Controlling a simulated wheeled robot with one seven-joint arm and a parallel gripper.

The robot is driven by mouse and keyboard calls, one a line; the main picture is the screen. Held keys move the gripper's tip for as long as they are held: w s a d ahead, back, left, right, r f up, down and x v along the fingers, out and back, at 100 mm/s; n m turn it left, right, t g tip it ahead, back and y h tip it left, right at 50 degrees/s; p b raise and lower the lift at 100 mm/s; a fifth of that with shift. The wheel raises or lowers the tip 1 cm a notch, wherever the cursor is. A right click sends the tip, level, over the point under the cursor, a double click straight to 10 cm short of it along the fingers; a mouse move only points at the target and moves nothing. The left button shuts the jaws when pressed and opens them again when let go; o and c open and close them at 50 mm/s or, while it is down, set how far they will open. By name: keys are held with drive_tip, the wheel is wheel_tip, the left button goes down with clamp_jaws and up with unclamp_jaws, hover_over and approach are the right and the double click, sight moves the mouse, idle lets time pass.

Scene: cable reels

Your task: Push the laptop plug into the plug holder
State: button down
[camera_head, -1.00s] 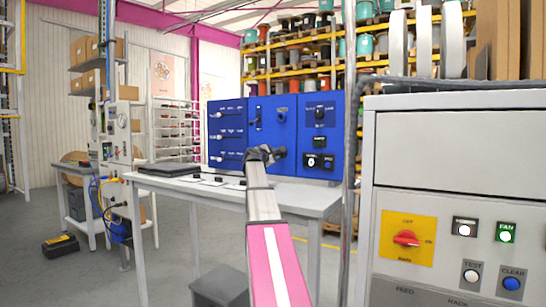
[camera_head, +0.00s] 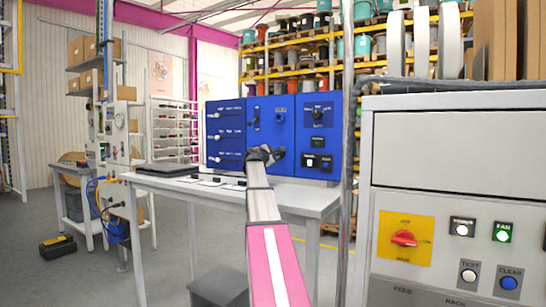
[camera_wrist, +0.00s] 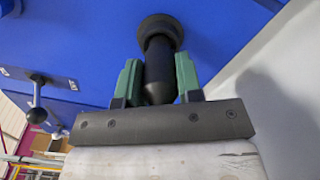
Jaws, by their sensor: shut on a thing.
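My gripper (camera_wrist: 159,82) has its two green finger pads shut on the black laptop plug (camera_wrist: 159,70) in the wrist camera view. The far end of the plug meets a round black plug holder (camera_wrist: 160,24) on the blue panel face. The two look in line. I cannot tell how deep the plug sits in the holder. In the head camera view my gripper (camera_head: 268,156) is at the front of the blue panel (camera_head: 232,167), and the plug is too small to make out there.
A lever with a round knob (camera_wrist: 37,114) stands out from the panel to the left of my gripper. A white table (camera_head: 290,196) carries the panel and a flat dark laptop-like object (camera_head: 166,169). A grey control cabinet (camera_head: 455,125) stands close on the right.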

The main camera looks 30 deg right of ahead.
drive_tip(key=c, duration=0.7)
unclamp_jaws()
drive_tip(key=shift+a, duration=0.1)
drive_tip(key=v, duration=1)
drive_tip(key=shift+s+a, duration=0.2)
drive_tip(key=shift+a, duration=0.05)
